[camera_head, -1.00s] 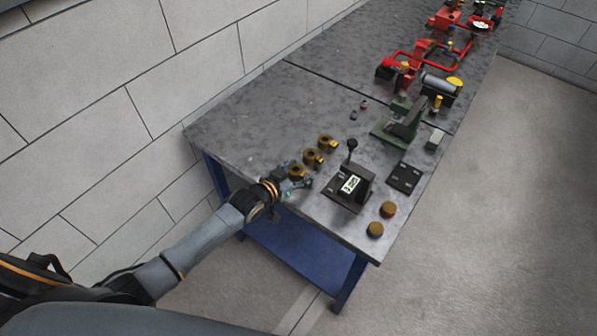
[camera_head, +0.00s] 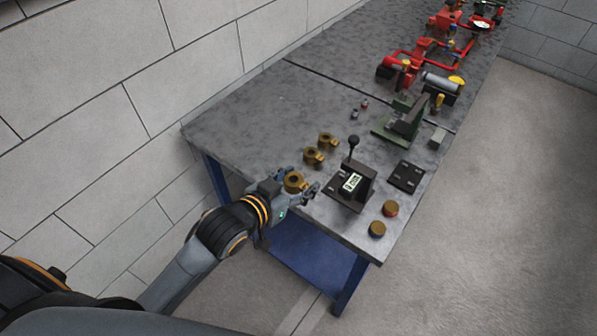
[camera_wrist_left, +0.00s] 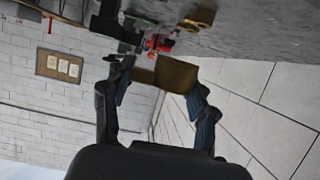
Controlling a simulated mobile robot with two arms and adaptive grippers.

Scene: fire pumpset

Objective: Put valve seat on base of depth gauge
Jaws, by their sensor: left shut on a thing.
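My left gripper (camera_head: 293,187) is shut on a brass valve seat (camera_head: 294,182), a short ring-like piece with a hole in its top. In the left wrist view the valve seat (camera_wrist_left: 177,74) sits between the two fingers (camera_wrist_left: 160,88) and looks clear of the table. The depth gauge (camera_head: 356,181) is a dark block with a lit display and a black-knobbed lever. It stands on its flat dark base (camera_head: 336,198), just right of my gripper. My right gripper is not in view.
Two more brass pieces (camera_head: 313,156) (camera_head: 326,140) stand behind my gripper on the grey table (camera_head: 250,118). Two round brass pieces (camera_head: 390,208) (camera_head: 377,229) lie near the right edge. A dark plate (camera_head: 405,176) and green fixture (camera_head: 399,125) are further back. The table's left part is clear.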

